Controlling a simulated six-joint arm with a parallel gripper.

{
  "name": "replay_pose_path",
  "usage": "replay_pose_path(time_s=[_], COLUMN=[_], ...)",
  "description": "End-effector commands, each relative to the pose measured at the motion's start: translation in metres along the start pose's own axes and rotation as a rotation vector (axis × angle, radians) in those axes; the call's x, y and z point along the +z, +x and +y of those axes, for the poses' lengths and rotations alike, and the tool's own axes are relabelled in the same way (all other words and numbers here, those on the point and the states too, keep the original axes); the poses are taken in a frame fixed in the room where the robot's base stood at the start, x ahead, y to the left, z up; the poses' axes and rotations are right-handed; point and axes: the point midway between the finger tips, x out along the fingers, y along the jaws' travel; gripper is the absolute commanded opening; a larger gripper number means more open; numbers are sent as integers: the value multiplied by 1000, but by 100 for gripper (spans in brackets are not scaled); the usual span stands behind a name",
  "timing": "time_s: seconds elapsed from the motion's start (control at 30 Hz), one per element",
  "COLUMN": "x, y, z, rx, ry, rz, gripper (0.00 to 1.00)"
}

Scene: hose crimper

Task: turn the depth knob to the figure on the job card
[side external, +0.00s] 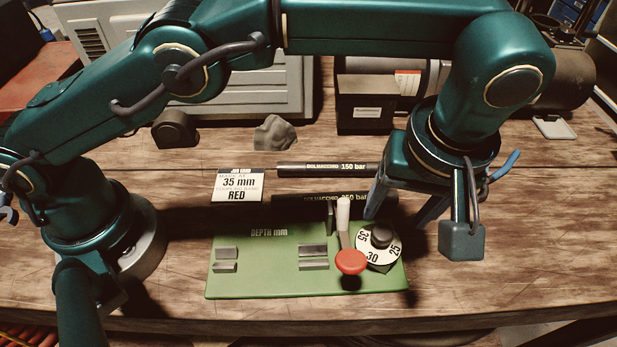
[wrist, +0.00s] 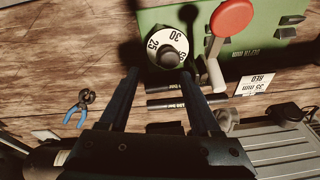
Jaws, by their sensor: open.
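The depth knob (side external: 381,237) is a dark round grip on a white dial marked 35, 30 and 25, at the right end of the green crimper plate (side external: 235,285). In the side view 30 faces the front; I cannot make out a pointer mark. The job card (side external: 237,187) lies behind the plate and reads 35 mm and RED. My gripper (side external: 398,216) is open and empty, just above and behind the knob. In the wrist view the knob (wrist: 170,57) shows between and just beyond the tips of my gripper (wrist: 161,73). Contact is not visible.
Blue-handled pliers (wrist: 78,112) lie on the bench. The bench's front edge is clear.

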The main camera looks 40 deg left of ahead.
Motion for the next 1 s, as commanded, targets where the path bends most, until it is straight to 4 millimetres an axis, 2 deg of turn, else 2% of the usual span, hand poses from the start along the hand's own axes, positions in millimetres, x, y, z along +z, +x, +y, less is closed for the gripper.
replay_pose_path(time_s=[0.33, 0.6, 0.8, 1.0], x=[3, 7, 8, 8], y=[-18, -30, -32, -29], z=[-4, -22, -38, -42], rx=[198, 393, 462, 475], ry=[599, 1107, 1345, 1427], rz=[-49, 53, 167, 212], gripper=[64, 64, 64, 64])
